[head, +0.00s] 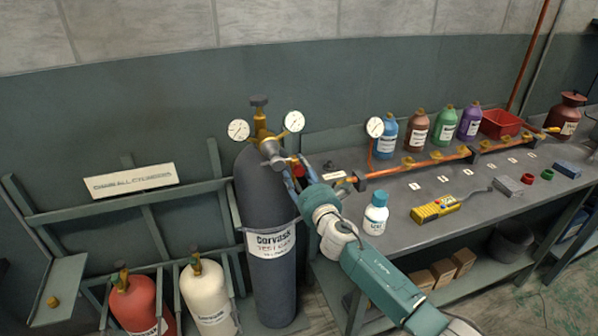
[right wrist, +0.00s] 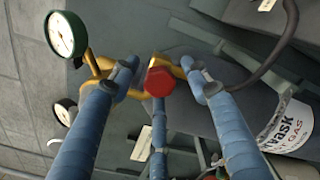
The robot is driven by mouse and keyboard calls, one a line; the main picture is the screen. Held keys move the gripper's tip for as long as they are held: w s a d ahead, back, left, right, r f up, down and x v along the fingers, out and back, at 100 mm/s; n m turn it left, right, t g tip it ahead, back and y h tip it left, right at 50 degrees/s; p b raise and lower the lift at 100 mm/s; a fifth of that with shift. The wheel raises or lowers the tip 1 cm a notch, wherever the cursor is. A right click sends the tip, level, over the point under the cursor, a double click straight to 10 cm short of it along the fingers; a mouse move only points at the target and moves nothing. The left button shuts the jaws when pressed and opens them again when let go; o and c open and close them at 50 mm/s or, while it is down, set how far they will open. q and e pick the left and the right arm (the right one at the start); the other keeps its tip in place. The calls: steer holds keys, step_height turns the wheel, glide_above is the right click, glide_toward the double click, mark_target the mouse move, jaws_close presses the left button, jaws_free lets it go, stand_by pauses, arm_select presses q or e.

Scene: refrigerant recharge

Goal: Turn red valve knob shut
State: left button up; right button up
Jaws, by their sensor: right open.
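The red valve knob (right wrist: 160,80) shows in the right wrist view, with a faceted front, on brass fittings. In the head view a bit of red (head: 296,166) shows by my fingers at the tall dark grey cylinder (head: 265,195). My right gripper (head: 293,174) reaches that cylinder's valve from the front right. In the right wrist view its blue fingers (right wrist: 162,84) are spread open around the knob, with visible gaps on both sides. Whether any fingertip touches it is unclear. My left gripper is not in view.
Two gauges (head: 238,130) (head: 293,121) flank the brass regulator. The workbench (head: 400,195) at right holds a white bottle (head: 375,214), a yellow meter (head: 435,208), a copper pipe manifold and coloured bottles. Red (head: 134,303) and cream (head: 207,300) cylinders stand at lower left.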

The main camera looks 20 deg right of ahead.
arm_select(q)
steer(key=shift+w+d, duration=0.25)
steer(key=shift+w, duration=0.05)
arm_select(e)
steer(key=shift+w, duration=0.3)
steer(key=c, duration=1.2)
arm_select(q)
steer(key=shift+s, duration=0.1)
arm_select(e)
steer(key=shift+o, duration=0.2)
